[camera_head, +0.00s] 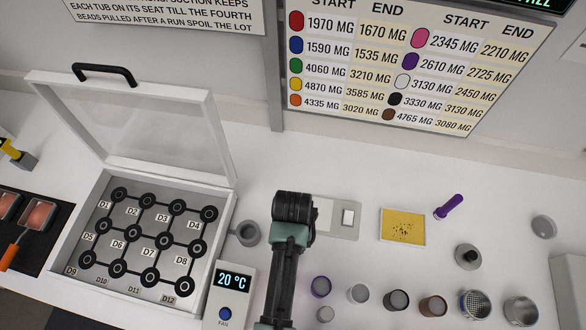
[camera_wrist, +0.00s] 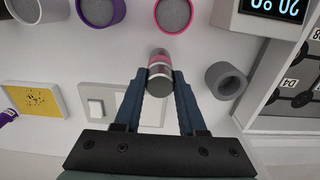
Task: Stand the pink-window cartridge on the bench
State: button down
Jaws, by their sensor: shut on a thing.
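The pink-window cartridge (camera_wrist: 160,61) shows in the wrist view as a small grey cylinder with a pink band and a dark round end facing the camera. My gripper (camera_wrist: 160,82) is shut on it, one blue finger on each side. Its far end points toward the pink-rimmed tub (camera_wrist: 174,14). I cannot tell whether it touches the bench (camera_head: 400,180). In the head view my arm covers the cartridge and the fingertips.
A grey ring-shaped cup (camera_head: 248,233) stands left of my arm, and a switch plate (camera_head: 342,219) lies right of it. A yellow tray (camera_head: 402,226), a purple cartridge (camera_head: 449,206) and several tubs are farther right. An open-lidded box (camera_head: 225,222) and a temperature unit (camera_head: 232,285) are left.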

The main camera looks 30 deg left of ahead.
jog(key=shift+f, duration=0.6)
jog(key=shift+f, duration=0.2)
jog(key=shift+c, duration=2.4)
grip_release()
jog(key=shift+r, duration=0.15)
notch_tip(320, 180, up, 12)
jog(key=b, duration=0.1)
jog(key=shift+r, duration=0.1)
